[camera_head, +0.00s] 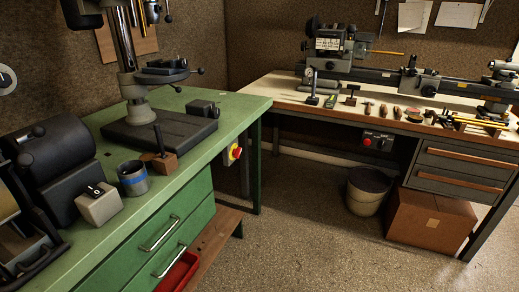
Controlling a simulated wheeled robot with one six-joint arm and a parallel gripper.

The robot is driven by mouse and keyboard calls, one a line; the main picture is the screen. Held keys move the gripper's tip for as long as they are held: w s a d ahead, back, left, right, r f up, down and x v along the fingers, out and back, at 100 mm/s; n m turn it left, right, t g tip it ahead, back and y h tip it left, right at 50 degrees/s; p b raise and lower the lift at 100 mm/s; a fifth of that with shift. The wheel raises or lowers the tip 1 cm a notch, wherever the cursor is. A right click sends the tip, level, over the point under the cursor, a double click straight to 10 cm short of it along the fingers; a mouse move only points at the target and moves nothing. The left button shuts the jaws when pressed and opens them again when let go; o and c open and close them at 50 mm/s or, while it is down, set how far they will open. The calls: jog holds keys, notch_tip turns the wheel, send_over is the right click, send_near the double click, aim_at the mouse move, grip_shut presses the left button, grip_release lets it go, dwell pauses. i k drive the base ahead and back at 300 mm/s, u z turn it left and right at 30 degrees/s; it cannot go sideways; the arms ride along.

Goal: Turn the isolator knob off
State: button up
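My gripper is not in view.
A lathe bench (290,88) stands behind, with a bucket (366,192) and cardboard box (428,222) beneath. Open floor (315,235) lies in front.

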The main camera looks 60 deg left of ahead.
aim_at(236, 152)
jog(key=u, duration=0.5)
jog(key=i, duration=1)
jog(key=u, duration=1.5)
jog(key=i, duration=0.6)
jog(key=u, duration=0.45)
